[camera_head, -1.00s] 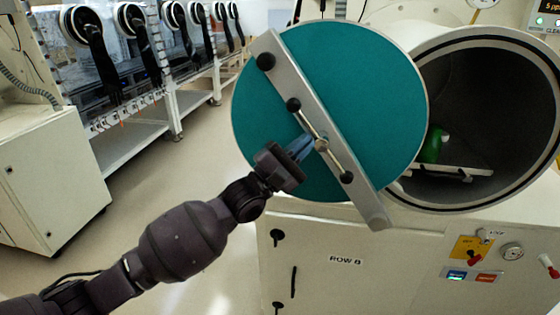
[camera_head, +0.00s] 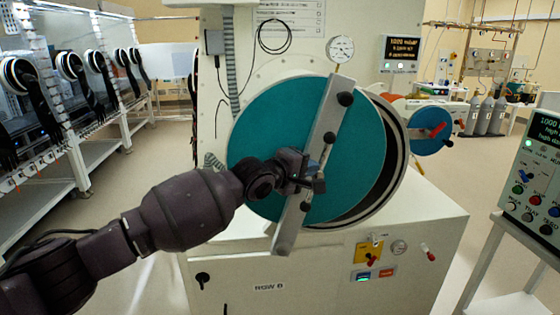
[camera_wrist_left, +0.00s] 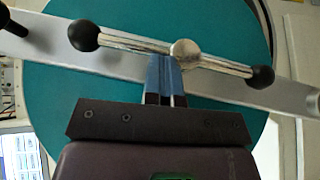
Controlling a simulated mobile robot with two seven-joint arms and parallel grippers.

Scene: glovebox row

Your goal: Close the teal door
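The teal door (camera_head: 265,130) is a round disc with a grey diagonal bar (camera_head: 325,115) and a silver handle rod with black end knobs. It stands partly in front of the round chamber opening (camera_head: 397,150); a dark crescent of the opening shows at its right. My left gripper (camera_head: 308,183) is at the handle on the door's face. In the left wrist view its blue fingers (camera_wrist_left: 166,78) are close together, with their tips at the silver rod (camera_wrist_left: 135,42) beside the round hub (camera_wrist_left: 186,52). The rod does not visibly pass between them. My right gripper is out of view.
The white cabinet (camera_head: 330,275) carries the chamber, with a gauge and small valves on its front. A control panel on a stand (camera_head: 535,170) is at the right. A row of gloveboxes (camera_head: 60,110) runs along the left, with clear floor between.

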